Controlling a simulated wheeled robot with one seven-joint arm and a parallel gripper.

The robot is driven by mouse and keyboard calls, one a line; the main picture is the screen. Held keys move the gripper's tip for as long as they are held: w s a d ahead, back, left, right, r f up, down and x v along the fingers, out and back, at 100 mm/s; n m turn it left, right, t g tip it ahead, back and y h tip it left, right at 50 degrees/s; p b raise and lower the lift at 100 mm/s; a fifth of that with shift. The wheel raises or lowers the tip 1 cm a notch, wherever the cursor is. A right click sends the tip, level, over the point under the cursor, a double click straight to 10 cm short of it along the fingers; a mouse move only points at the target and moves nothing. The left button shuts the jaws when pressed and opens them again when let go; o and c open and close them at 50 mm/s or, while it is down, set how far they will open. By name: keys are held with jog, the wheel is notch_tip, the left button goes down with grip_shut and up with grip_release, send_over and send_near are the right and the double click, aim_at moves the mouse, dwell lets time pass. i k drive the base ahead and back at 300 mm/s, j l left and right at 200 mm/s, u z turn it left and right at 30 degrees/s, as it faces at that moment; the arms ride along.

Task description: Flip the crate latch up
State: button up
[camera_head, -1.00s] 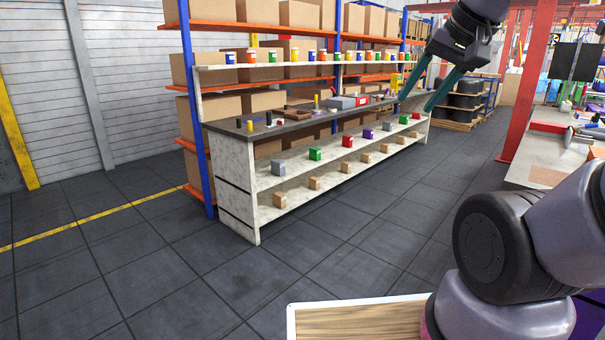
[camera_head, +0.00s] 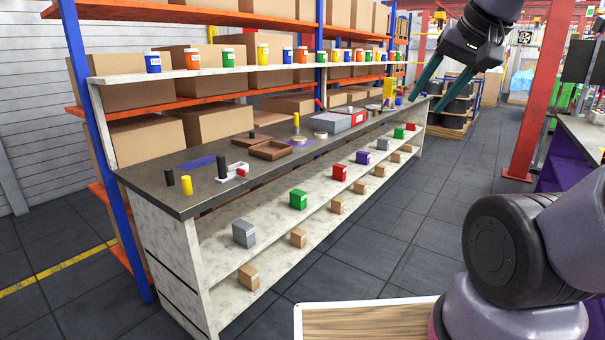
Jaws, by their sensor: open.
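A grey box with a red and white front part (camera_head: 345,121) sits midway along the dark bench top; it may be the crate, but no latch can be made out at this size. A small red piece (camera_head: 319,104) shows just behind it. My gripper (camera_head: 424,106) is in the upper right, its two dark green fingers spread apart with nothing between them. It appears raised in front of the bench's far end, apart from the box.
The long bench (camera_head: 145,178) also carries a brown tray (camera_head: 270,150), a white fixture with a red part (camera_head: 234,172), and upright black and yellow cylinders. Coloured jars line the shelf above (camera_head: 120,77). The floor (camera_head: 390,240) in front is clear. A red post (camera_head: 541,100) stands at right.

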aim_at(316, 101)
jog(key=i+l, duration=0.15)
jog(key=i, duration=0.5)
jog(key=i+l, duration=0.2)
jog(key=i, duration=0.4)
jog(key=i+l, duration=0.15)
jog(key=i, duration=0.5)
jog(key=i+l+u, duration=0.25)
jog(key=i+l, duration=0.25)
jog(key=i, duration=0.15)
jog(key=i+l+u, duration=0.25)
jog(key=i+l, duration=0.35)
